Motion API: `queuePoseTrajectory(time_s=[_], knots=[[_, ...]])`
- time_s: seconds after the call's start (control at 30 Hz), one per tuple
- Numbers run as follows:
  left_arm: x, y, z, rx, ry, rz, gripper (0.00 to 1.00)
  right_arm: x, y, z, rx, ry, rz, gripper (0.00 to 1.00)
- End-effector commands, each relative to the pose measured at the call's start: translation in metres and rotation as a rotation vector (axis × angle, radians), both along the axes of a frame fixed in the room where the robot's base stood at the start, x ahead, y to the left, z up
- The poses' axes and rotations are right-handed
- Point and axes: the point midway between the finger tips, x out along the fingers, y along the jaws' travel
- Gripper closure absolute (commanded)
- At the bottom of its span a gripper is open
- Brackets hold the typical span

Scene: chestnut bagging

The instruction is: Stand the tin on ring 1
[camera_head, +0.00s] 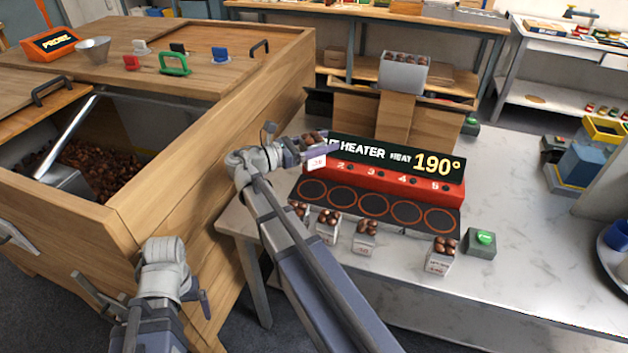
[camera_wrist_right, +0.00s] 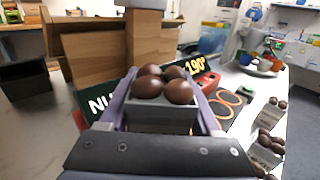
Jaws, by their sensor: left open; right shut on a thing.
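My right gripper (camera_head: 318,146) is shut on a small pale tin (camera_head: 317,162) filled with brown chestnuts. The tin also shows between the fingers in the right wrist view (camera_wrist_right: 160,122). It looks upright, in front of the left end of the red heater (camera_head: 400,182) and above the black plate's leftmost ring, ring 1 (camera_head: 312,189). I cannot tell how high it is above the plate. The heater's digit 1 is hidden; 2 to 5 show. All rings look empty. My left gripper (camera_head: 140,292) is open and empty beside the wooden chest, low on the left.
Several filled tins (camera_head: 365,237) stand along the table's front edge, before the plate. A green-button box (camera_head: 481,242) is to their right. A wooden stand with a grey hopper (camera_head: 402,72) rises behind the heater. The wooden chest (camera_head: 250,110) is on the left.

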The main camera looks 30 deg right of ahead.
Motion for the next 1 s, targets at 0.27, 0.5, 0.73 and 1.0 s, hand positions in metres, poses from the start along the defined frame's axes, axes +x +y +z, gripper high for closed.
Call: queuePoseTrajectory(time_s=[0.27, 0.5, 0.73, 1.0], knots=[[0.000, 0.000, -0.045, 0.000, 0.000, 0.000, 0.05, 0.001, 0.000, -0.045, 0.000, 0.000, 0.002, 0.97], [0.000, 0.000, -0.059, 0.000, 0.000, 0.000, 0.05, 0.001, 0.001, -0.059, -0.001, 0.000, 0.003, 0.97], [0.000, 0.000, -0.068, 0.000, 0.000, 0.000, 0.05, 0.001, 0.001, -0.068, 0.000, 0.000, 0.003, 0.97], [0.000, 0.000, -0.097, 0.000, 0.000, 0.000, 0.05, 0.001, 0.001, -0.097, -0.001, 0.000, 0.003, 0.97]])
